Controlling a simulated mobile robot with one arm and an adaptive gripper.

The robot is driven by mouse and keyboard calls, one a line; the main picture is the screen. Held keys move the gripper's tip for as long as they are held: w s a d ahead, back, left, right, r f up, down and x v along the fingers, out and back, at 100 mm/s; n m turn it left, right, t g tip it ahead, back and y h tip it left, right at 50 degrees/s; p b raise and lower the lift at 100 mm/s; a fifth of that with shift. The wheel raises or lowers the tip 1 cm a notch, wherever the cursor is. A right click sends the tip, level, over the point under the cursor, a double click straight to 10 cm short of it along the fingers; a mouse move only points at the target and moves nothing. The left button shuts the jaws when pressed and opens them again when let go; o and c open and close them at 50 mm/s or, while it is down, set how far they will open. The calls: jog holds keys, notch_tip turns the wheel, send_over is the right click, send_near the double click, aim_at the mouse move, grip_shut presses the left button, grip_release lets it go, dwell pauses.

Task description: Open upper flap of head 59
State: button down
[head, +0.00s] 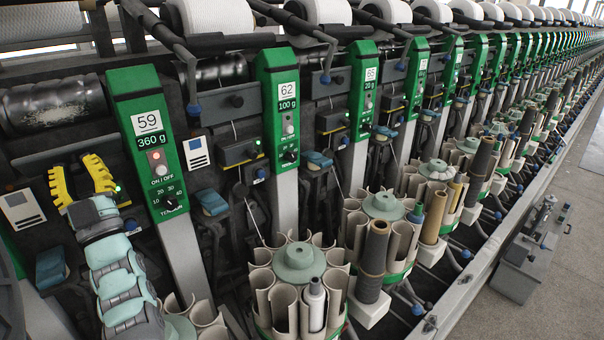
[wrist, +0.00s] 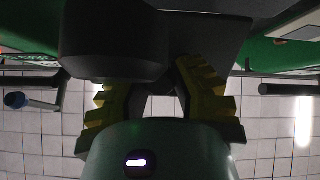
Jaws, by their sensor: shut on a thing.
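Head 59 is at the left of the head view, with a green panel (head: 148,140) showing 59 and 360 g, an ON/OFF button and a dial. My gripper (head: 76,165) is just left of this panel, its yellow toothed fingers either side of a dark part. In the wrist view my gripper (wrist: 150,85) reaches a dark rounded block (wrist: 112,42), which I take to be the upper flap of head 59. The fingers are shut on it; the contact itself is largely hidden. I cannot tell how far the flap is tilted.
The green panel of head 62 (head: 282,110) stands to the right, with more heads in a row beyond. Round magazines of tubes (head: 297,262) stand in front. A grey metal rail (head: 470,270) runs along the machine. The aisle floor (head: 565,220) at right holds a grey toolbox (head: 530,250).

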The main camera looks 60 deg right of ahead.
aim_at(79, 173)
jog(key=shift+s+r, duration=0.1)
jog(key=shift+r, duration=0.15)
jog(key=c, duration=1.2)
grip_release()
jog(key=o, duration=0.5)
jog(key=shift+f, duration=0.25)
jog(key=v, duration=0.5)
jog(key=shift+s+f, duration=0.1)
jog(key=shift+f, duration=0.05)
jog(key=s+a, duration=0.1)
jog(key=s, duration=0.2)
jog(key=s+a, duration=0.1)
jog(key=s, duration=0.3)
jog(key=s+a, duration=0.1)
jog(key=s, duration=0.3)
jog(key=shift+s+a, duration=0.1)
jog(key=shift+a, duration=0.05)
jog(key=shift+r, duration=0.25)
